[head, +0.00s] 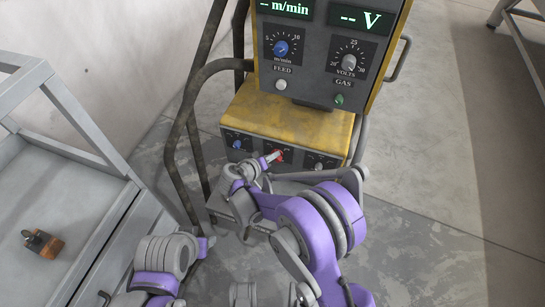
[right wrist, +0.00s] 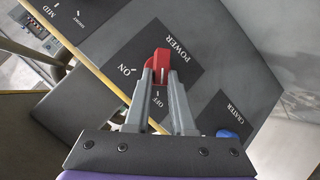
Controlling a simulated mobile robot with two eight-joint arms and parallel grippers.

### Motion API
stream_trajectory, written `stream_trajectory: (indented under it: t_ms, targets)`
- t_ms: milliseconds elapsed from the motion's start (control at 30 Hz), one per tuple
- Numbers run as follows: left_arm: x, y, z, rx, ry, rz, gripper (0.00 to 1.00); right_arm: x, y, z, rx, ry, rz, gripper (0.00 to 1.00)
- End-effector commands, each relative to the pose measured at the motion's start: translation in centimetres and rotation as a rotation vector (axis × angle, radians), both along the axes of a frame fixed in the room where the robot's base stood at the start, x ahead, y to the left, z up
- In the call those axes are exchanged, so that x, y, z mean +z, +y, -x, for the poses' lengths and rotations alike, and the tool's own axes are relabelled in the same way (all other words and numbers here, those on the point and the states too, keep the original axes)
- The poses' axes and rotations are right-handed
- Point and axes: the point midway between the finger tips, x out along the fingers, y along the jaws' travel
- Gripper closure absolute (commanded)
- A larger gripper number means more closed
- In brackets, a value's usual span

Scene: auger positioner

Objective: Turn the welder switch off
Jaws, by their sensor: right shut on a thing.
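The welder (head: 290,122) is a yellow and dark grey machine. Its lower front panel carries the red power switch (head: 278,155), which also shows in the right wrist view (right wrist: 161,60) beside the words POWER, ON and OFF. My right gripper (head: 270,159) is at this switch. In the right wrist view its two fingers (right wrist: 163,88) are shut on the red switch, one on each side.
A blue knob (head: 237,144) sits left of the switch, and another knob (head: 319,166) sits right of it. The upper panel has a blue feed knob (head: 281,48) and a volts knob (head: 348,63). A dark tube frame (head: 172,150) and a grey cart (head: 95,232) stand at left.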

Motion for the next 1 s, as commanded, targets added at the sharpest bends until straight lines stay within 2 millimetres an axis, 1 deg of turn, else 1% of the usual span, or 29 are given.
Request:
stream_trajectory:
  t_ms: [33,333,800,833,967,1000]
  targets:
    - [-0.27,0.0,-0.02,0.0,0.001,0.0,0.5,-0.41,0.07,0.05,-0.002,0.011,0.016,1.0]
    - [-0.65,0.0,-0.04,0.0,0.002,0.0,0.5,-0.47,0.13,0.04,-0.004,0.038,0.098,1.0]
    - [-0.67,0.0,-0.03,0.0,0.002,0.0,0.5,-0.45,0.02,0.07,-0.006,0.043,0.109,1.0]
    - [-0.67,0.0,-0.03,0.0,0.002,0.0,0.5,-0.45,0.0,0.07,-0.007,0.043,0.109,0.74]
    - [-0.66,0.0,-0.04,0.0,0.002,0.0,0.5,-0.39,0.03,0.03,-0.005,0.041,0.11,0.51]
    - [-0.66,0.0,-0.04,0.0,0.002,0.0,0.5,-0.35,0.02,0.02,-0.005,0.04,0.11,0.48]
